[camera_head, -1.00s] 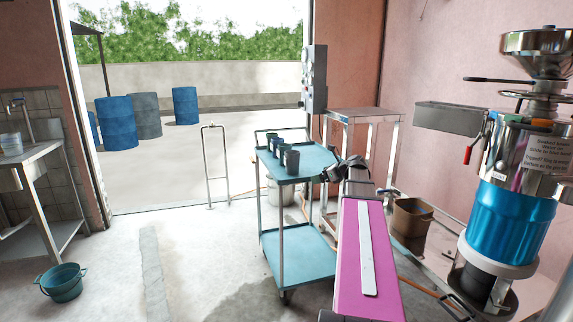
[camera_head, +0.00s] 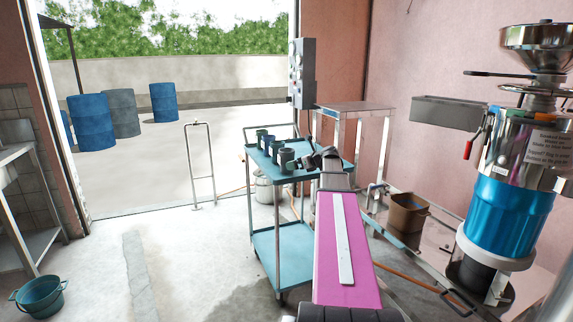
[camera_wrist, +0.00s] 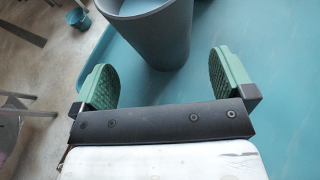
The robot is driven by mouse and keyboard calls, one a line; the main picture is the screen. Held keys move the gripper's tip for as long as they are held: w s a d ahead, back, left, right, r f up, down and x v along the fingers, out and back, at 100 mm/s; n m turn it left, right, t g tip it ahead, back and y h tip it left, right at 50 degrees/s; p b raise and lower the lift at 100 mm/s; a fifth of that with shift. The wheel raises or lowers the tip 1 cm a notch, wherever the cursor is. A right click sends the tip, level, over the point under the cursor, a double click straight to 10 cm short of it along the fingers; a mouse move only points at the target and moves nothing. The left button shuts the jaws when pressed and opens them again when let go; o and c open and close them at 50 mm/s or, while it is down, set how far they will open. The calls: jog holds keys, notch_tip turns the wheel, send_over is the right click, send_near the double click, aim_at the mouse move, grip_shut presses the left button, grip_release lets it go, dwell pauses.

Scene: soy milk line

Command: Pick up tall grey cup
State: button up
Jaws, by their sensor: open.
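The tall grey cup (camera_head: 287,159) stands upright on the top shelf of the teal cart (camera_head: 262,240), at the near end of a row of cups. My gripper (camera_head: 312,160) is close to its right side at shelf height. In the wrist view the grey cup (camera_wrist: 152,35) is upright on the teal surface, just ahead of my gripper (camera_wrist: 163,72). The gripper is open, with one green pad to each side of the cup's near part. The cup's near wall lies about level with the fingertips. I see no contact.
Other cups (camera_head: 269,143) stand in line behind the grey one. A metal table (camera_head: 355,110) and a wall-mounted grey box (camera_head: 301,75) are beyond the cart. A brown bucket (camera_head: 408,214) and the blue and steel grinder (camera_head: 508,210) are at the right.

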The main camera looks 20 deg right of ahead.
jog(key=x, duration=0.5)
jog(key=shift+w+f, duration=0.1)
jog(key=shift+w, duration=0.1)
jog(key=c, duration=1.2)
